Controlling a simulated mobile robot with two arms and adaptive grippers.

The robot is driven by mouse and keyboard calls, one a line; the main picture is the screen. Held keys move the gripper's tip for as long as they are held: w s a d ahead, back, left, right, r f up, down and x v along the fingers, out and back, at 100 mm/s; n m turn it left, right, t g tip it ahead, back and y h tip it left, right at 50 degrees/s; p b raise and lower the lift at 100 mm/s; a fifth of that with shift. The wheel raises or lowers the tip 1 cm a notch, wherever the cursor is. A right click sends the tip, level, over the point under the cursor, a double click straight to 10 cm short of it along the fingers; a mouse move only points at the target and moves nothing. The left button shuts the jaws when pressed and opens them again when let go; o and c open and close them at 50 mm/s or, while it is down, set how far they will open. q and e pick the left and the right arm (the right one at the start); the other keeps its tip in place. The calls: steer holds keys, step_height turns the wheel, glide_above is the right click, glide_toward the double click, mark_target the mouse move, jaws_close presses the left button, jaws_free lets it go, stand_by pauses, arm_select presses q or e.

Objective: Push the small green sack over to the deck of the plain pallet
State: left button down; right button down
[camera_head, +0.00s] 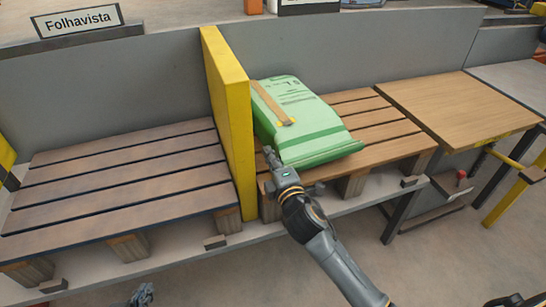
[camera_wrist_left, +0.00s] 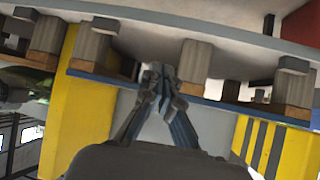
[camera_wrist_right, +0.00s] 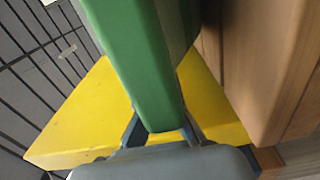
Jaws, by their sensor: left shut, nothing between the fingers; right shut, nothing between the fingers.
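The green sack (camera_head: 305,125) lies on the lighter brown slatted pallet (camera_head: 395,150), close against the right side of the yellow divider (camera_head: 230,110). Its top carries print and a brown strip with a yellow end. My right gripper (camera_head: 270,155) is shut at the sack's front left corner, beside the divider. In the right wrist view the sack's green side (camera_wrist_right: 140,60) stands right in front of the fingers; contact is hard to tell. My left gripper (camera_head: 142,295) is low at the front, away from the sack; the left wrist view shows its fingers (camera_wrist_left: 160,75) shut and empty.
A darker slatted pallet (camera_head: 120,185) lies left of the divider, under a "Folhavista" sign (camera_head: 77,21). A grey wall (camera_head: 350,55) runs behind both pallets. A wooden tabletop (camera_head: 460,105) adjoins at the right. The right part of the sack's pallet is clear.

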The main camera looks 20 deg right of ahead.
mark_target(287, 163)
arm_select(q)
steer(key=shift+w+r, duration=0.15)
arm_select(e)
steer(key=shift+s+d, duration=0.1)
steer(key=shift+d, duration=0.35)
